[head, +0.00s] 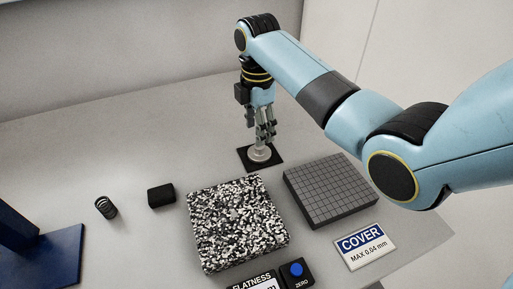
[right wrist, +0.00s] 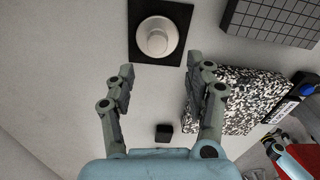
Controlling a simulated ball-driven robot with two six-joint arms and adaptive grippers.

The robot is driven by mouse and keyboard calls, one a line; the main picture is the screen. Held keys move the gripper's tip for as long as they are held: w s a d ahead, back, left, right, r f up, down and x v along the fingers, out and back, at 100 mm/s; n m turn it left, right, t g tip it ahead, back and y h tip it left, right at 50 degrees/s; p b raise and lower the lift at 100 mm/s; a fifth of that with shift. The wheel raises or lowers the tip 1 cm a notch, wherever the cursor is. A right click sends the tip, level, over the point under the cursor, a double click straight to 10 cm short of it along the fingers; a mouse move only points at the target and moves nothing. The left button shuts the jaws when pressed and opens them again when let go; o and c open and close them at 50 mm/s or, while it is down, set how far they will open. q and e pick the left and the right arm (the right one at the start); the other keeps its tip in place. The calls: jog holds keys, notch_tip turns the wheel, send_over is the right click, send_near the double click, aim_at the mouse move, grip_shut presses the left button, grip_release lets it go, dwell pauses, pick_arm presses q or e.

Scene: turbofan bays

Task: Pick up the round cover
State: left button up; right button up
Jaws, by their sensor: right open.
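The round cover (head: 260,154) is a pale disc with a raised knob. It lies on a black square pad (head: 245,159) at the back of the table. It also shows at the top of the right wrist view (right wrist: 155,38). My right gripper (head: 265,135) points down just above and partly in front of the cover in the head view. In the right wrist view its two fingers (right wrist: 160,70) are spread wide with nothing between them. Whether a fingertip touches the cover is unclear. My left gripper is not clearly visible.
A speckled block (head: 237,222) and a dark grid plate (head: 330,190) stand in front of the pad. A COVER sign (head: 365,247), flatness display (head: 262,283) and blue-button ZERO box (head: 297,272) are nearer. A black block (head: 161,196) and spring (head: 106,207) lie left.

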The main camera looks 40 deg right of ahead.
aim_at(259, 150)
jog(key=shift+f, duration=0.55)
jog(key=f, duration=0.3)
jog(key=d+f, duration=0.1)
jog(key=f, duration=0.1)
jog(key=shift+w+f, duration=0.1)
jog(key=shift+w, duration=0.05)
jog(key=shift+f, duration=0.25)
pick_arm(q)
jog(key=shift+w+r, duration=0.2)
jog(key=shift+w, duration=0.6)
pick_arm(e)
jog(key=shift+a, duration=0.1)
jog(key=c, duration=0.3)
pick_arm(q)
jog(key=shift+s, duration=0.25)
pick_arm(e)
grip_shut()
